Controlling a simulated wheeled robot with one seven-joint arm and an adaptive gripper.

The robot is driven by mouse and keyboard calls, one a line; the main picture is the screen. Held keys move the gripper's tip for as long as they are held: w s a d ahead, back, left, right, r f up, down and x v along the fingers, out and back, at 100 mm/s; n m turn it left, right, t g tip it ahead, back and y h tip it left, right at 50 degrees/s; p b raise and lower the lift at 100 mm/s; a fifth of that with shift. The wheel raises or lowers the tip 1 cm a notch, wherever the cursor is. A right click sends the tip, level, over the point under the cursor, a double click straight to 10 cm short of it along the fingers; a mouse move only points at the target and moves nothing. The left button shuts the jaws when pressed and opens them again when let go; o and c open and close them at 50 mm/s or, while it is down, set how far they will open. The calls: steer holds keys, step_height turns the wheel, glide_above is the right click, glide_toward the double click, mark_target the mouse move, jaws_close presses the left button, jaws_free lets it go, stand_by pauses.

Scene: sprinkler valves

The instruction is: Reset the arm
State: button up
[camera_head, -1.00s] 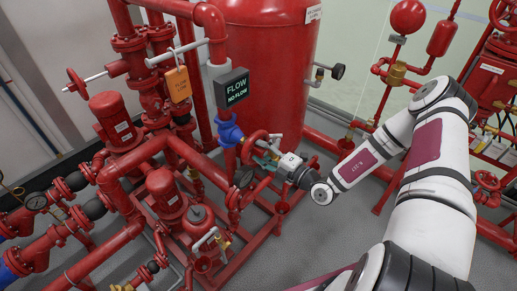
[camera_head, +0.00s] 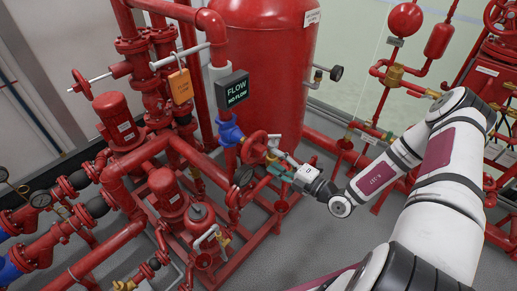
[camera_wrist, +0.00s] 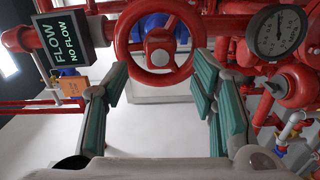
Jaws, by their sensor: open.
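My gripper (camera_head: 273,163) is open and empty, its teal-padded fingers spread, in the head view just right of and below a red handwheel (camera_head: 255,146). In the wrist view my gripper (camera_wrist: 160,84) shows its two fingers wide apart. The same red handwheel (camera_wrist: 159,87) stands ahead, beyond the fingertips. The gripper appears apart from the wheel. My white arm (camera_head: 440,190) reaches in from the right, bent at the elbow.
A FLOW / NO FLOW sign box (camera_head: 233,90) hangs above the wheel, by a blue valve body (camera_head: 229,130). Red pipes and pumps (camera_head: 165,190) crowd the left. A red tank (camera_head: 265,60) stands behind. A gauge (camera_wrist: 277,33) is at right in the wrist view. Grey floor lies below.

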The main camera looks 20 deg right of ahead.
stand_by(0.5)
steer(key=s+a+r+n+g+y, duration=0.1)
steer(key=s+a+r+n+g, duration=0.35)
steer(key=n, duration=0.45)
steer(key=s+a+r+n+g+b, duration=0.1)
steer(key=s+a+r+n+g, duration=0.15)
steer(key=r+n+g, duration=0.5)
steer(key=s+a+r+n+g+y, duration=0.1)
steer(key=s+a+r+n+g, duration=0.4)
steer(key=n, duration=0.7)
steer(key=s+d+r+n+t+h+b, duration=0.1)
steer(key=s+d+r+n+t+h, duration=0.2)
steer(key=s+r+n+h, duration=0.2)
steer(key=s+d+r+n+t+h, duration=0.4)
steer(key=r+n, duration=0.8)
steer(key=n, duration=0.3)
steer(key=shift+s+d+h+b, duration=0.25)
steer(key=shift+s+h+b, duration=0.15)
steer(key=shift+s+h, duration=0.5)
steer(key=shift+w+d, duration=0.1)
steer(key=shift+w, duration=0.1)
